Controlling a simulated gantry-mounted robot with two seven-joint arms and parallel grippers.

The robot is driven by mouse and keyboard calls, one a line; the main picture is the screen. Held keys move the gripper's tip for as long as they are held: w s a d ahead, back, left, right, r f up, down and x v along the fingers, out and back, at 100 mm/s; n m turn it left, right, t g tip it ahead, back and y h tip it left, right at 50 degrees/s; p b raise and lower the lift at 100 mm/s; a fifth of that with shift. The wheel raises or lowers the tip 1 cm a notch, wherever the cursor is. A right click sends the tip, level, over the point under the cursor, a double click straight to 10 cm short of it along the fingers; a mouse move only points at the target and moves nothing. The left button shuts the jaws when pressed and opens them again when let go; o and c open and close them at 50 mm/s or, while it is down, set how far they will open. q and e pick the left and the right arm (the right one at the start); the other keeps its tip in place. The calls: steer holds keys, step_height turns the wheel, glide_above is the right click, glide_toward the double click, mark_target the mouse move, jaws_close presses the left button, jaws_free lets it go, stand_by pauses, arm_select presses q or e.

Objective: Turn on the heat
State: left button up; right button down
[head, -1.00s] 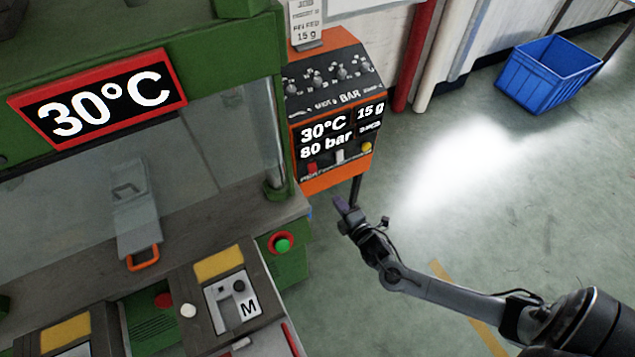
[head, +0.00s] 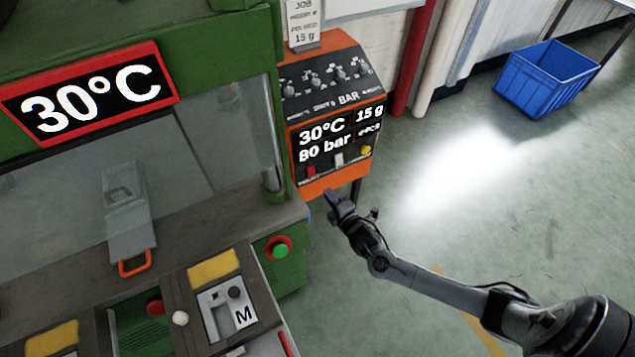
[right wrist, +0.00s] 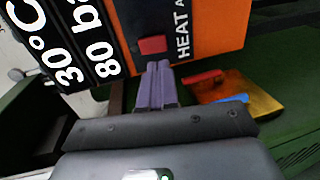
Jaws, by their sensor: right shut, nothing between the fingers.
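The orange control box (head: 327,183) stands beside the green press, its display (head: 325,137) reading 30°C, 80 bar and 15 g. A red switch (head: 311,171) sits at the lower left of its front panel. In the right wrist view the red switch (right wrist: 153,45) is just beyond the fingertips, next to lettering that begins HEAT. My right gripper (head: 331,196) is shut and empty, just below the box's lower edge. In the right wrist view its purple fingers (right wrist: 157,75) point at the red switch; whether they touch it cannot be told. My left gripper is not in view.
The press's large display (head: 92,95) also reads 30°C. A white switch (head: 339,159) and a yellow button (head: 366,150) share the panel with the red one. A green button (head: 280,247) is on the press front. A blue crate (head: 548,80) stands on open floor.

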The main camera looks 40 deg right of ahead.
mark_target(313, 175)
steer(key=b+x, duration=0.2)
steer(key=x, duration=0.5)
steer(key=shift+f+b, duration=0.1)
steer(key=shift+b, duration=0.25)
steer(key=shift+b+x, duration=0.3)
steer(key=shift+x, duration=0.55)
